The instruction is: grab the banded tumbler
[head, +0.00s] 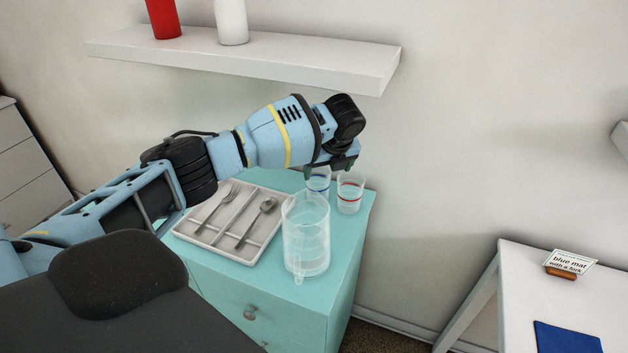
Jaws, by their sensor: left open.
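Two clear tumblers stand side by side at the back right of the teal cabinet top (344,240). One tumbler has a blue band (319,188), and the other has a red band (350,196). My left gripper (342,163) is open, pointing down just above the tumblers, with its fingers close to their rims. The gripper and the clear pitcher hide part of the blue-banded tumbler. I cannot tell whether the fingers touch either glass. My right gripper is out of view.
A clear pitcher (306,240) stands in front of the tumblers. A cutlery tray (252,255) with a fork (218,203) and spoon (256,221) lies to its left. A white shelf (290,66) hangs above my arm. A white table (515,290) stands at right.

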